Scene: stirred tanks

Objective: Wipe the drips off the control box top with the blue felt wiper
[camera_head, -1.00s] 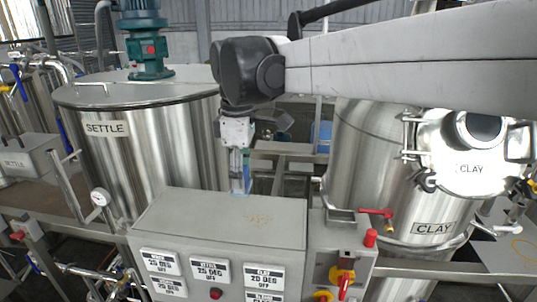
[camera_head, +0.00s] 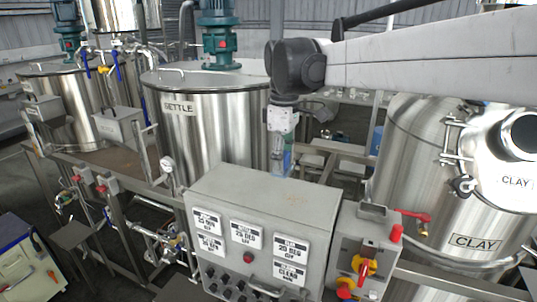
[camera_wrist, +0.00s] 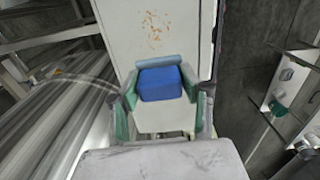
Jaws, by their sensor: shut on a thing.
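The control box (camera_head: 255,190) has a pale grey top, which also fills the upper middle of the wrist view (camera_wrist: 120,45). My gripper (camera_head: 279,165) points down at the box's back edge. In the wrist view its green-padded fingers (camera_wrist: 163,100) are shut on the blue felt wiper (camera_wrist: 160,83). The wiper lies in line with the box top, apart from the drips. I cannot tell whether it touches the surface.
The SETTLE tank (camera_head: 205,135) stands behind the box to the left. The CLAY tank (camera_head: 415,165) stands to the right. A smaller box with a red button and yellow-red switch (camera_head: 362,255) adjoins the control box's right side. Labels and knobs cover the control box's front.

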